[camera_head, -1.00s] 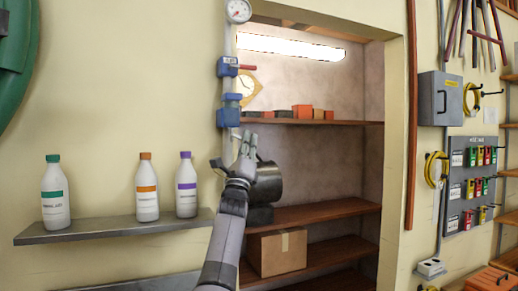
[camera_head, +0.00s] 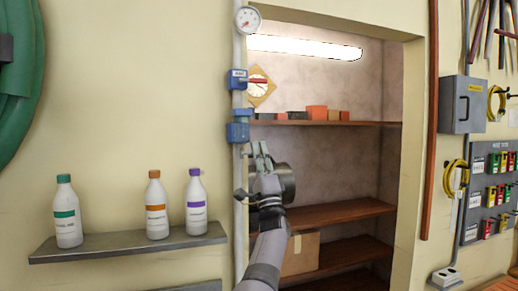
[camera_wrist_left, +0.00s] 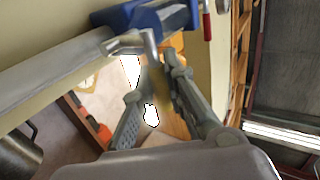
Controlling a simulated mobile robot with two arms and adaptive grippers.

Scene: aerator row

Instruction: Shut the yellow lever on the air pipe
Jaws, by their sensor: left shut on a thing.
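The grey air pipe (camera_head: 240,185) runs up the wall beside the doorway. A lower blue valve (camera_head: 238,131) sits on it; a blue valve body also shows at the top of the left wrist view (camera_wrist_left: 165,15). The yellow lever (camera_wrist_left: 160,92) is a blurred strip between my left fingers in the wrist view, below a metal bracket at the valve. My left gripper (camera_head: 263,152) is just right of and below the lower valve, shut on the lever; it also shows in the wrist view (camera_wrist_left: 156,88). In the head view the gripper hides the lever. My right gripper is out of view.
An upper blue valve (camera_head: 238,80) with a red lever (camera_head: 258,81) and a gauge (camera_head: 247,19) are higher on the pipe. A wall shelf (camera_head: 130,244) with bottles stands left.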

